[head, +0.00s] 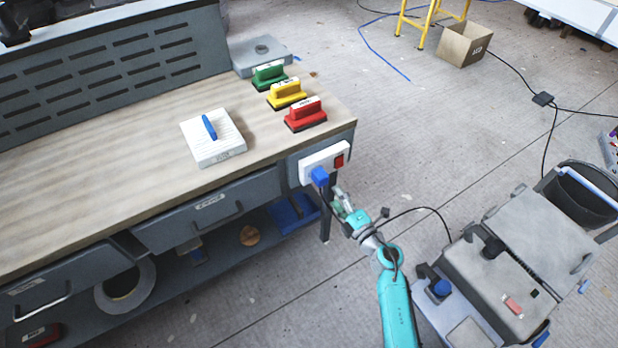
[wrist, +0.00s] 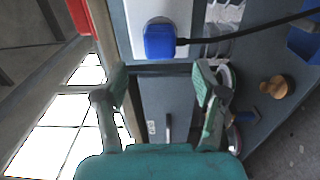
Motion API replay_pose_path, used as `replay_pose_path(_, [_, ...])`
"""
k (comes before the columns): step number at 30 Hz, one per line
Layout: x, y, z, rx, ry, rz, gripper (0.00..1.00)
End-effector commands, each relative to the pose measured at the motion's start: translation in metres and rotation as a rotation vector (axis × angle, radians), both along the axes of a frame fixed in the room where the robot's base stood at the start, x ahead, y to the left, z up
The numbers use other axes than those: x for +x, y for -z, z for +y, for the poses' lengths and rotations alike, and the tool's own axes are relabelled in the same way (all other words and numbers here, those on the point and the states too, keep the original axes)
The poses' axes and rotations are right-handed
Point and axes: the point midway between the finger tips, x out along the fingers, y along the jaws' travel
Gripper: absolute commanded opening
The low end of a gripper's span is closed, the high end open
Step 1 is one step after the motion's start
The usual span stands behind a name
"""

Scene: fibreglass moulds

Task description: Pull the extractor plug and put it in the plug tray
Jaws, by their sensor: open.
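The blue extractor plug (head: 320,176) sits in a white socket box (head: 311,164) with a red switch, on the end of the workbench. In the wrist view the plug (wrist: 160,41) is above the fingertips, its black cable running right. My gripper (head: 340,197) is just right of and below the plug in the head view. The wrist view shows my gripper (wrist: 159,80) with its fingers apart and nothing between them. The plug is not between the fingers.
Green (head: 269,76), yellow (head: 287,93) and red (head: 305,114) handled blocks stand along the bench edge. A cardboard box (head: 465,45) stands on the otherwise mostly open floor behind.

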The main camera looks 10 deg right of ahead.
Motion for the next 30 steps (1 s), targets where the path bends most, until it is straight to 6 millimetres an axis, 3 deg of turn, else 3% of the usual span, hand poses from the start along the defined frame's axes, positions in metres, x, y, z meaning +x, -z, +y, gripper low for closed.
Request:
replay_pose_path(14, [0.005, 0.000, 0.001, -0.003, 0.000, 0.000, 0.71])
replay_pose_path(30, [0.064, -0.001, 0.020, -0.002, -0.001, -0.001, 0.71])
